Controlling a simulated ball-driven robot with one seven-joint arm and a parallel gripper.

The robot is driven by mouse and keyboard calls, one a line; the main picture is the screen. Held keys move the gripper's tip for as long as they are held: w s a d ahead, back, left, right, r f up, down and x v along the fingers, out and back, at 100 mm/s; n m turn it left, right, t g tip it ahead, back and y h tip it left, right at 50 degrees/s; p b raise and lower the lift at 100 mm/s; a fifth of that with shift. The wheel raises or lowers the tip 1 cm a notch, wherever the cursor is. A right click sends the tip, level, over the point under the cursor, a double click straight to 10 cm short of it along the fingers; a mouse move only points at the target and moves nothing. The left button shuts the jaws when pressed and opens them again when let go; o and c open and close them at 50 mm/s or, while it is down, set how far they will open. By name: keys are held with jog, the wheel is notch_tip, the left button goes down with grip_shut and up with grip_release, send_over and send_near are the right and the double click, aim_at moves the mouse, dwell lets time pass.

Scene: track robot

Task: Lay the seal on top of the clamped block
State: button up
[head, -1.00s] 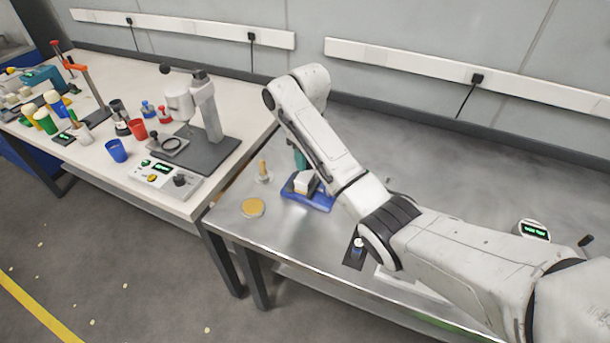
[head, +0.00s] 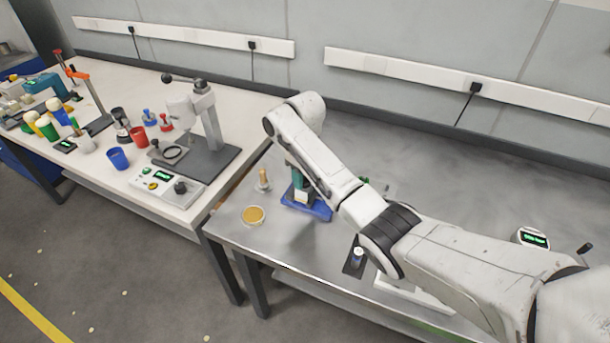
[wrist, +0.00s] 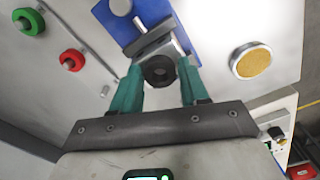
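The seal, a black ring (wrist: 159,70), sits between the green fingertips of my gripper (wrist: 160,74) in the wrist view, and the fingers appear shut on it. The grey block (wrist: 172,46) shows just past the seal, held in a clamp with a blue base (wrist: 207,28). The seal overlaps the block in this view; whether they touch cannot be told. In the head view, my gripper (head: 298,178) is directly over the block (head: 302,196) on the blue clamp base (head: 318,210). My arm and fingers hide the seal there.
A round dish with a tan surface (head: 254,215) and a peg with a wooden handle (head: 263,178) stand left of the clamp. Red (wrist: 73,60) and green (wrist: 28,22) knobs show in the wrist view.

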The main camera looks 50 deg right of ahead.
jog(key=o, duration=0.3)
jog(key=shift+r, duration=0.1)
notch_tip(320, 180, up, 12)
jog(key=p, duration=0.5)
jog(key=shift+r, duration=0.15)
